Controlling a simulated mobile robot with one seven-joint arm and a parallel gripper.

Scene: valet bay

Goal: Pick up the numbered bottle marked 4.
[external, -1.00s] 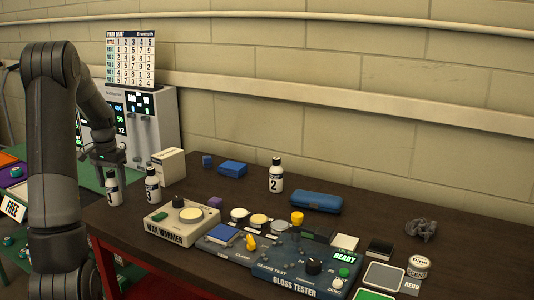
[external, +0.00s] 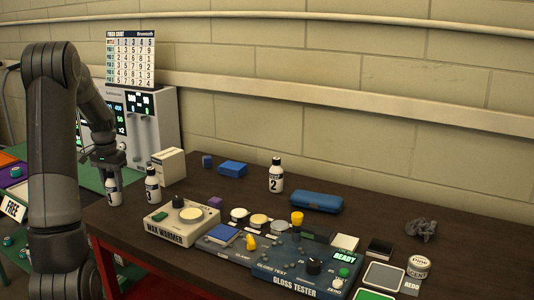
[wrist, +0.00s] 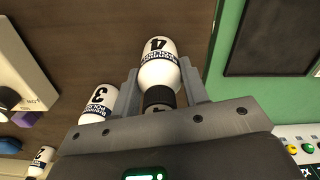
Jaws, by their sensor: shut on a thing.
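The bottle marked 4 (external: 114,194) is white with a black cap and stands at the left end of the dark table. In the wrist view its number shows clearly on the bottle (wrist: 158,50). My gripper (external: 108,172) is over it from above, with its fingers (wrist: 159,82) shut on either side of the bottle near the cap. The bottle marked 3 (external: 153,187) stands close to its right and also shows in the wrist view (wrist: 100,102). The bottle marked 2 (external: 276,182) stands further right.
A wax warmer (external: 178,226) sits in front of bottle 3, and a cream box (external: 169,167) stands behind it. A gloss tester (external: 300,272) and several small pads lie to the right. A grey dispenser cabinet (external: 165,125) is at the back left.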

